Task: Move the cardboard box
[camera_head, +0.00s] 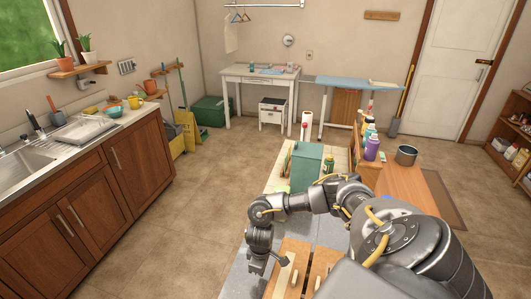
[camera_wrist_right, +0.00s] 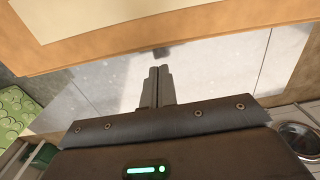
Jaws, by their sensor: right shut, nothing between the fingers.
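I cannot clearly identify a cardboard box. A brown, box-like shape (camera_head: 346,104) stands under the ironing board at the back, and I cannot tell what it is made of. My right arm reaches in from the right in the head view. Its gripper (camera_head: 257,266) hangs low beside the wooden panels with pale handles (camera_head: 290,262). In the right wrist view the two fingers (camera_wrist_right: 160,71) are together, with nothing between them. They point toward an orange-brown edged panel (camera_wrist_right: 110,45), apart from it. My left gripper is not in view.
A green box (camera_head: 306,168) and several bottles stand on the worktop ahead. A metal pot (camera_head: 405,155) sits on the wooden top at right. A sink counter (camera_head: 75,140) lines the left wall. The tiled floor (camera_head: 215,175) between is clear.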

